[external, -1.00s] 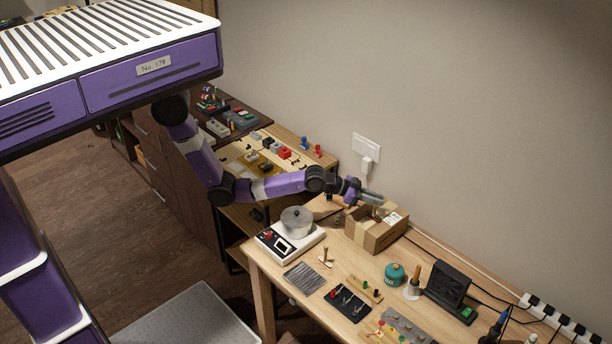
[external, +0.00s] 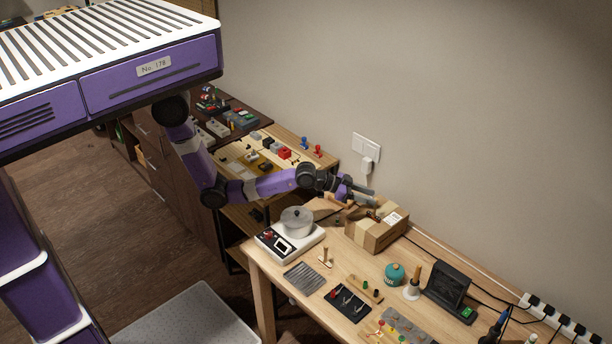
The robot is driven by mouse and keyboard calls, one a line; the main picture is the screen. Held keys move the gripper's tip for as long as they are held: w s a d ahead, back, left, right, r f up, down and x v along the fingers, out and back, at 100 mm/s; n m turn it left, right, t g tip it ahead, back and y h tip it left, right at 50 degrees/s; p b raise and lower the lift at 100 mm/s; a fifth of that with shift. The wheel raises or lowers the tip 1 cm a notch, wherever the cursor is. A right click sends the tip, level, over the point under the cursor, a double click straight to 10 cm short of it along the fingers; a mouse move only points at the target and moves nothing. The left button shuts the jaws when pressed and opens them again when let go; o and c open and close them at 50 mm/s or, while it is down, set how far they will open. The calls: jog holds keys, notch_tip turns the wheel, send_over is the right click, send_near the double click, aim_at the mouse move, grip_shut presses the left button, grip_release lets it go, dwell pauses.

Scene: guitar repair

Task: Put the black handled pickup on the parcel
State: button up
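The parcel (external: 366,240) is a brown cardboard box with a white label, standing at the back of the wooden workbench near the wall. A small dark item, apparently the black handled pickup (external: 377,214), rests on its top; its details are too small to make out. My gripper (external: 371,196) is just above and behind the parcel's top left. Its two fingers appear spread, with nothing visible between them. The item looks apart from the fingers.
A teal canister (external: 394,274), a dark stand (external: 448,286) and a black tool tray (external: 348,303) lie in front and to the right. A wall socket (external: 366,150) is behind my gripper.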

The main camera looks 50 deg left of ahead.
jog(key=v, duration=0.9)
jog(key=s+a+f+n+t+y, duration=0.25)
jog(key=s+a+f, duration=0.2)
jog(key=a, duration=0.75)
jog(key=s+a+f+n+t+y, duration=0.1)
jog(key=s+a+f+n+y, duration=0.3)
jog(key=a, duration=0.8)
jog(key=s+a+r+n+t+y, duration=0.1)
jog(key=s+a+r, duration=0.3)
jog(key=s+a, duration=0.3)
jog(key=s+a+r+n+y, duration=0.1)
jog(key=s+a+r, duration=0.4)
jog(key=s, duration=0.5)
jog(key=shift+s+a+r+t+y+b, duration=0.2)
jog(key=shift+a+t+y+b, duration=0.25)
jog(key=shift+a, duration=0.5)
